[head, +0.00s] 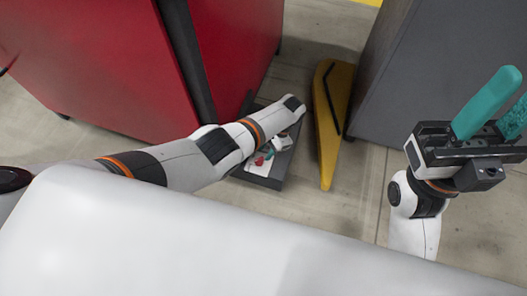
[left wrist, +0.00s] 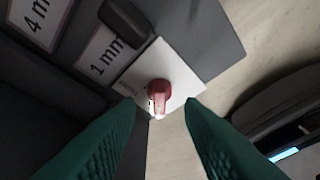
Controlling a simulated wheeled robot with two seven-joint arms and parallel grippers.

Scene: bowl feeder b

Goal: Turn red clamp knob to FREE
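The red clamp knob (left wrist: 159,93) sits on a white plate (left wrist: 178,68) in the left wrist view, with a pale tip toward the bottom of the picture. Any FREE mark is too small to read. My left gripper (left wrist: 161,104) is open. Its two green fingers stand apart on either side of the knob in the picture, and I see no contact. In the head view, a small red spot (head: 259,161) shows below my left wrist, and that gripper is mostly hidden. My right gripper (head: 516,92) is open and empty, far right, with teal fingers raised.
Labels reading "4 mm" (left wrist: 40,18) and "1 mm" (left wrist: 100,52) and a dark block (left wrist: 124,20) lie beside the plate. A red cabinet (head: 95,60), a yellow wedge-shaped part (head: 327,140) and a grey cabinet (head: 405,75) stand around the left arm.

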